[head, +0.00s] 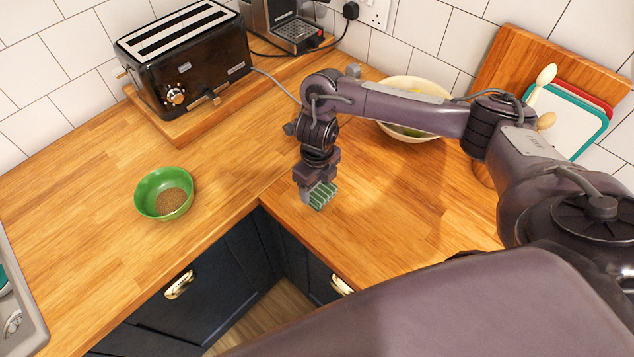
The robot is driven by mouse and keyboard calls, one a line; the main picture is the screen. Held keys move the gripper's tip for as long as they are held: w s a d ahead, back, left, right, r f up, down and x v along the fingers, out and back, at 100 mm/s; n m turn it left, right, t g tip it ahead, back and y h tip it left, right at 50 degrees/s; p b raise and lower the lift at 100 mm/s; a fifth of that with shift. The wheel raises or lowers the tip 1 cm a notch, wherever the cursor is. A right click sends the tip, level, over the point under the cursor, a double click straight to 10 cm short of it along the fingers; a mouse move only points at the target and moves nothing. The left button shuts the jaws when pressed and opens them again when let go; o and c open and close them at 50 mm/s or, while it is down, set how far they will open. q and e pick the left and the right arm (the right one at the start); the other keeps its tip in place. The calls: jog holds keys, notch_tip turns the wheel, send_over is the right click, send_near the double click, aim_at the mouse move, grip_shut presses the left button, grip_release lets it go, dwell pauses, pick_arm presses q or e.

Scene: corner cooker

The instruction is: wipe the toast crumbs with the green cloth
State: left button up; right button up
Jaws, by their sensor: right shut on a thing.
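The green cloth (321,196) has pale stripes and shows as a small folded piece at the fingertips of my right gripper (314,194). My right gripper is shut on it and points down at the wooden worktop, close to the inner corner. I cannot tell whether the cloth touches the wood. No toast crumbs can be made out on the worktop; part of it is hidden by my right arm. A black toaster (184,62) stands on a wooden board at the back left. My left gripper is not in view.
A green bowl (164,193) with brown grains stands on the left worktop. A cream bowl (408,88) is partly behind my right arm. Chopping boards (570,118) lean on the right wall, and a coffee machine (292,24) stands at the back. The worktop's front edge bends at the corner.

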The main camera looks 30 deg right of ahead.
aim_at(317, 186)
jog(key=shift+r, duration=0.1)
notch_tip(317, 186, up, 6)
jog(key=p, duration=0.5)
jog(key=shift+p, duration=0.4)
jog(key=shift+w, duration=0.1)
